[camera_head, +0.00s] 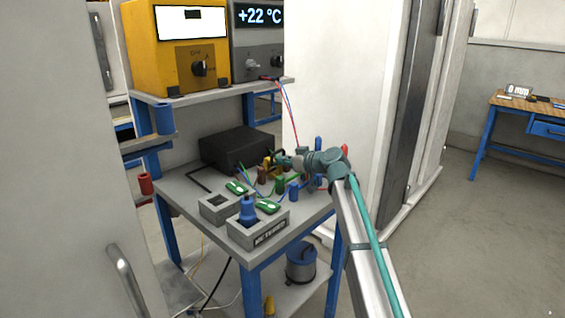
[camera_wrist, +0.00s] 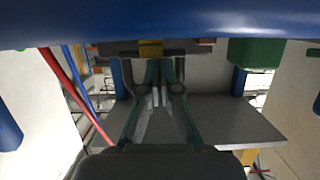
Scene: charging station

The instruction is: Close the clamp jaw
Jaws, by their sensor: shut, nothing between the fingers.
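My gripper (camera_head: 279,160) reaches in from the right over the lower table of the station, beside a small yellow part (camera_head: 267,165) near the black box. In the wrist view its two teal fingers (camera_wrist: 158,68) are together and empty, pointing at a yellow piece (camera_wrist: 151,48) between dark parts. This yellow piece may belong to the clamp; I cannot tell whether the fingers touch it. The clamp jaw itself is not clearly distinguishable, and my arm hides part of this area.
A black box (camera_head: 237,150) stands behind the gripper. Grey holders, one with a blue plug (camera_head: 247,209), and green pieces (camera_head: 268,206) occupy the table front. Red and blue cables (camera_head: 289,108) hang from the upper shelf. A blue bar (camera_wrist: 160,22) crosses the wrist view's top.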

